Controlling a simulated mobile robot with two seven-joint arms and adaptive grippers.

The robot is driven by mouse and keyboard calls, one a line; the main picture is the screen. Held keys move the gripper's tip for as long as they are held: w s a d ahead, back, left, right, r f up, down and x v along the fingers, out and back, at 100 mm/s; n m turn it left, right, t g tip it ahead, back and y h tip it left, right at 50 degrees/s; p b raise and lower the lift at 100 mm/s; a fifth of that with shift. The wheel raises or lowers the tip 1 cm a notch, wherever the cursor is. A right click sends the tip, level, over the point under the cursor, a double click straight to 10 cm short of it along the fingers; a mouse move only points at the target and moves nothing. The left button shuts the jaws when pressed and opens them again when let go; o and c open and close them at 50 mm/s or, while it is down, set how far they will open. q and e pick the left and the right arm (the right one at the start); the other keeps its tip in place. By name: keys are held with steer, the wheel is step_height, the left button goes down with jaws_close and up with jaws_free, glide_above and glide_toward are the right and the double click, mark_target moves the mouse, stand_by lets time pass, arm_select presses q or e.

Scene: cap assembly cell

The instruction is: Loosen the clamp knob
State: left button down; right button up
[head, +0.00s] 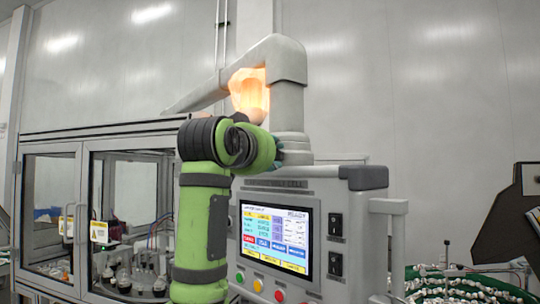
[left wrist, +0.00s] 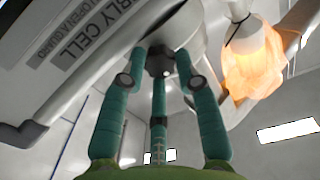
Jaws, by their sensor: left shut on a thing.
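The clamp knob (left wrist: 160,64) is a small dark knob under the round grey collar at the top of the control panel, seen in the left wrist view. My left gripper (left wrist: 162,74) has its three teal fingers closed around it, with the fingertips at its sides. In the head view the left gripper (head: 278,152) is mostly hidden behind my green wrist, at the foot of the grey post. The knob is hidden there. My right gripper is not in view.
The control panel (head: 300,194) has a lit screen (head: 274,237), with coloured buttons below. A grey support arm (head: 288,62) rises above it, beside a glowing orange lamp (head: 249,96). A glass-doored cabinet (head: 128,148) stands left. A bowl of small parts (head: 465,284) is at the lower right.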

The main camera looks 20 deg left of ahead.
arm_select(q)
steer(key=shift+r+n, duration=0.15)
steer(key=shift+n, duration=13.15)
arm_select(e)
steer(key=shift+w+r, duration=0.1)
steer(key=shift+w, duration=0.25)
arm_select(q)
steer(key=c, duration=1.1)
jaws_free()
steer(key=shift+o, duration=1)
